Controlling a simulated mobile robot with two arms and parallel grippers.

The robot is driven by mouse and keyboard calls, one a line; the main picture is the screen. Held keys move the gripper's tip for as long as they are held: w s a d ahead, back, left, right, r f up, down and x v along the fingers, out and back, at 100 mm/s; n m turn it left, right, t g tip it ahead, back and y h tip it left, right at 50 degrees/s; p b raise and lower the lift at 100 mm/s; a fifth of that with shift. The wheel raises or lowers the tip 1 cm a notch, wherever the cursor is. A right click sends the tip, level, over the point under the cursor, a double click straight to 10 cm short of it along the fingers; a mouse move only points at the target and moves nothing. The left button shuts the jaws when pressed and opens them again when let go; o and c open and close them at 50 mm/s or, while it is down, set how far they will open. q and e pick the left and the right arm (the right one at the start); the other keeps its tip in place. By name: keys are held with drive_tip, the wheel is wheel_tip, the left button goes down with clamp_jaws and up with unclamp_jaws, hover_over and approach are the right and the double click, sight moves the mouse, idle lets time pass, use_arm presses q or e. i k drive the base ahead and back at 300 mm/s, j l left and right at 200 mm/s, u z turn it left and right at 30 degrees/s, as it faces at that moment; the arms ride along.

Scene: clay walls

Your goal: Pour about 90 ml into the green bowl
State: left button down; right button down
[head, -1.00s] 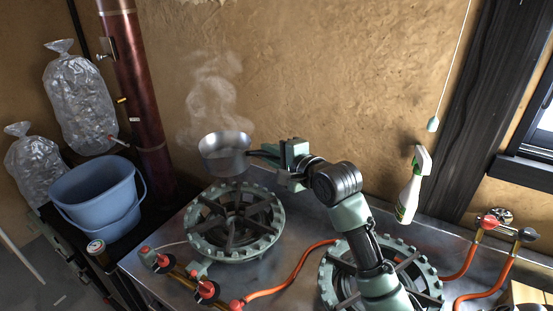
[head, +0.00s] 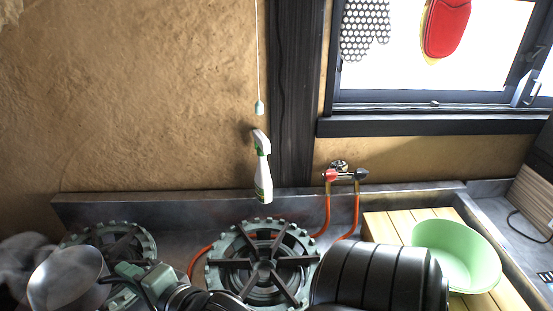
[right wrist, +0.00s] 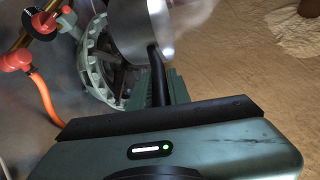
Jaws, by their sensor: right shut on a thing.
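The green bowl (head: 462,262) stands upright on a slatted wooden board at the right of the head view; its inside looks empty. A steaming metal saucepan (head: 62,282) is at the lower left of the head view, and part of its side shows in the right wrist view (right wrist: 128,30). My right gripper (head: 134,276) is shut on the pan's dark handle (right wrist: 157,80). The pan looks held up near the left burner, far from the bowl. Its contents cannot be made out now. My left gripper is not in view.
A left burner (head: 128,240) and a middle burner (head: 263,262) sit on the metal counter. Orange hoses run to valves (head: 345,175). The wooden board (head: 385,230) has bare room left of the bowl.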

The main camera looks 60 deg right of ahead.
sight(471, 265)
drive_tip(key=z, duration=3.35)
